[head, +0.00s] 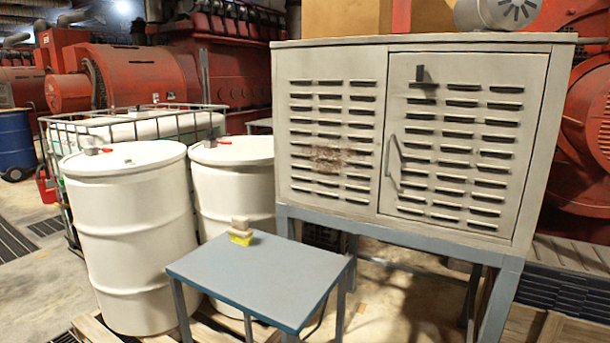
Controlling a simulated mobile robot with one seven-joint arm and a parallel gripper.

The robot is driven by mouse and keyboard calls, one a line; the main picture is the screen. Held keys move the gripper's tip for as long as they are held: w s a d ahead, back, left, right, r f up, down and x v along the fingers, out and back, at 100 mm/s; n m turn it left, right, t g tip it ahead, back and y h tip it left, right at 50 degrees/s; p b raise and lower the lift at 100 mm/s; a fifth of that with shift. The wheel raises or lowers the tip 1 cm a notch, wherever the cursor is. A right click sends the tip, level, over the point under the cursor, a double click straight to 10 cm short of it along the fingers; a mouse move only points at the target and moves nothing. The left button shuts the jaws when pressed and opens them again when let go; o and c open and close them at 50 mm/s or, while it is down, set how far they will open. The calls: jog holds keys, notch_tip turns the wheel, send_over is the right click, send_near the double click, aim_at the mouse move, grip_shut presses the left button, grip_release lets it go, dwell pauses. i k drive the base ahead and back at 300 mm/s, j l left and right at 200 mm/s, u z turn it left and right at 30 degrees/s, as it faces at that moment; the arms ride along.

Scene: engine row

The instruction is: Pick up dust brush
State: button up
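A small dust brush (240,238) stands on the blue-grey top of a small metal table (262,280), near the table's back left edge. It has a tan handle or block above and yellow below. Its fine shape is too small to tell. My gripper is not in view, and nothing touches the brush.
Two white drums (130,235) (236,185) on a wooden pallet stand behind and left of the table. A large grey louvred cabinet (335,140) on a blue-grey stand rises behind and right. The rest of the tabletop is clear.

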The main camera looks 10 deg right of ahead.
aim_at(239, 231)
jog(key=i+j+z, duration=0.2)
jog(key=j, duration=0.15)
jog(key=i+j+z, duration=0.2)
jog(key=j, duration=0.2)
jog(key=j+z, duration=0.2)
jog(key=j, duration=0.2)
jog(key=i+j+z, duration=0.15)
jog(key=j, duration=0.3)
jog(key=i+j+z, duration=0.2)
jog(key=j, duration=0.25)
jog(key=i+j, duration=0.1)
jog(key=i, duration=0.8)
jog(key=l+z, duration=0.05)
